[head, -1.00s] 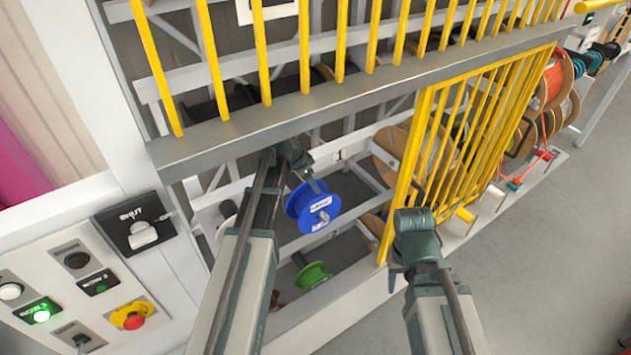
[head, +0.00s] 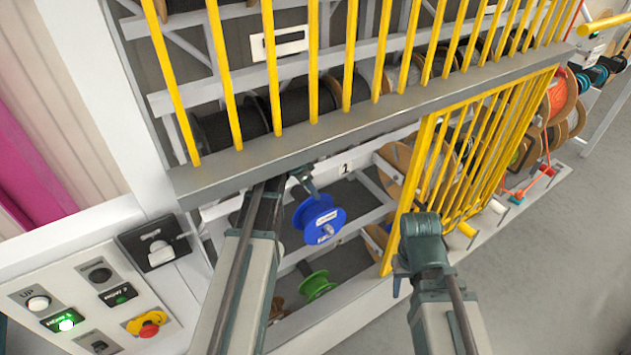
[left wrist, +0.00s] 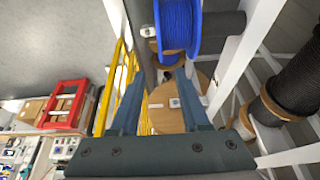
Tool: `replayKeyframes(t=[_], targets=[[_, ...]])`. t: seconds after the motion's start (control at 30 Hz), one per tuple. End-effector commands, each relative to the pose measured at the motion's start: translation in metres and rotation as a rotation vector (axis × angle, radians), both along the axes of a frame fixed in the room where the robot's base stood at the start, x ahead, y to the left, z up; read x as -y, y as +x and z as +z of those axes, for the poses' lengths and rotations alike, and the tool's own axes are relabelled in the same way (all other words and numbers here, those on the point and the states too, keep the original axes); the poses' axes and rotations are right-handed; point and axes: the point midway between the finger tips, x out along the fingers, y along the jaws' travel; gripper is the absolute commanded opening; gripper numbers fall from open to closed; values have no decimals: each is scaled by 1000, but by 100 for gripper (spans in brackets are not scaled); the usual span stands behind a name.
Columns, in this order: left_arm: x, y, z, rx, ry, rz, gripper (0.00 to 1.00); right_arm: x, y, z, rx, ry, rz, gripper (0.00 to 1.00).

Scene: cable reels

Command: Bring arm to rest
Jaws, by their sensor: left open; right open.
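My left arm reaches under the grey beam into the rack in the head view. Its gripper (head: 306,184) is open and empty just above and left of a blue reel (head: 319,220). In the left wrist view the blue reel (left wrist: 178,27) is beyond the parted fingers (left wrist: 160,100), not between them. My right gripper (head: 398,285) is in front of the yellow gate, mostly hidden by its own wrist; its jaws are open and nothing shows in them.
The grey beam (head: 350,126) and yellow bars sit above my left arm. The yellow gate (head: 470,155) stands right of the opening. A green reel (head: 318,285) is lower in the rack. A control panel (head: 75,300) is at left. Open floor lies right.

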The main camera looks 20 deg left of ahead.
Motion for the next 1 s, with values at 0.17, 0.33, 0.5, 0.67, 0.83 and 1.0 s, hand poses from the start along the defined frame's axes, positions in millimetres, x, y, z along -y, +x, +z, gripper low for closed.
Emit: replayKeyframes(t=[0.17, 0.33, 0.5, 0.67, 0.83, 1.0], targets=[[1, 0, -1, -1, 1, 0, 46, 0, 0, -1, 0, 0, 0, 46], [34, -20, -33, -53, 5, 11, 46, 0, 0, -29, 0, 0, 2, 46], [105, -73, -99, -180, 48, 69, 46, 0, 0, -88, 2, -1, 7, 46], [157, -131, -154, -282, 124, 154, 46, 0, 1, -139, 2, -2, 13, 46], [189, -184, -196, -339, 213, 248, 46, 0, 1, -180, 2, -2, 18, 46], [202, -214, -217, -354, 272, 317, 46, 0, 1, -201, 3, -2, 21, 46]])
